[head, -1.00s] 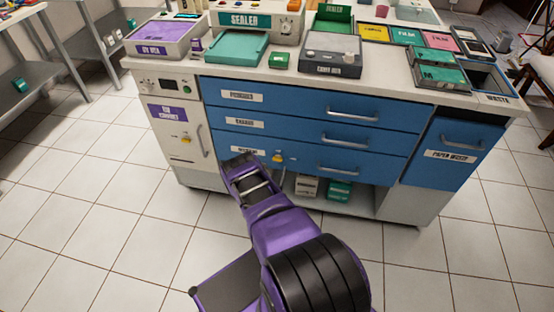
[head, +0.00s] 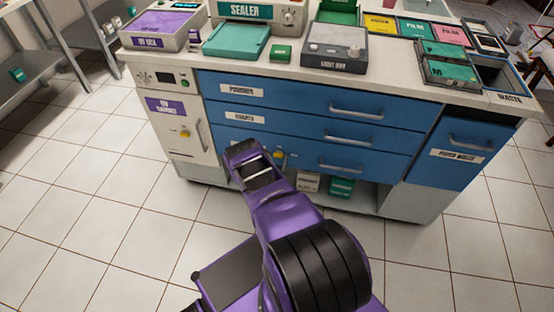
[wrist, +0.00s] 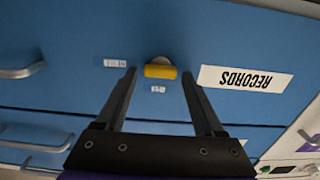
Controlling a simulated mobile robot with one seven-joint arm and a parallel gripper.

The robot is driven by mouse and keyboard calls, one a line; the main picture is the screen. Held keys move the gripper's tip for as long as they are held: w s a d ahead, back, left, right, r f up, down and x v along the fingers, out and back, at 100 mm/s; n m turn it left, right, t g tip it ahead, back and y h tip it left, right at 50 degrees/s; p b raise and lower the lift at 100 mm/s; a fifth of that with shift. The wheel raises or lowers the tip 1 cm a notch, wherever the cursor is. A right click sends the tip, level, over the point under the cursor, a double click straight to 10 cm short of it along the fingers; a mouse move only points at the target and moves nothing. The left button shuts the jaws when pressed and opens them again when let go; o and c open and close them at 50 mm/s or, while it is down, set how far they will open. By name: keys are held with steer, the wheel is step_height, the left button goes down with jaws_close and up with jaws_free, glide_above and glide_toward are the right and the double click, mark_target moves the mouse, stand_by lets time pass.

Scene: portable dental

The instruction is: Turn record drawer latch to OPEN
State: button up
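The record drawer latch (wrist: 160,71) is a small yellow bar on a pale round base, lying level across the blue drawer front (wrist: 230,38) in the wrist view. Two small white tags, too small to read, sit to its left and just below it. The RECORDS label (wrist: 243,79) is to its right, upside down. My gripper (wrist: 160,73) is open, with one dark finger on each side of the latch; contact is not visible. In the head view, the yellow latch (head: 279,155) shows just right of my gripper (head: 240,152), which hides the drawer label.
Two more blue drawers with bar handles lie above, and the record drawer's handle (head: 340,168) is to the right. A UV cabinet (head: 172,130) stands left. An open shelf with boxes (head: 341,187) is below. Tiled floor around the counter is clear.

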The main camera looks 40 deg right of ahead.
jaws_close()
steer(key=m, duration=0.4)
steer(key=shift+s+d, duration=0.1)
steer(key=m, duration=0.5)
steer(key=shift+d+f, duration=0.1)
steer(key=shift+f+m, duration=0.15)
steer(key=shift+m, duration=4.25)
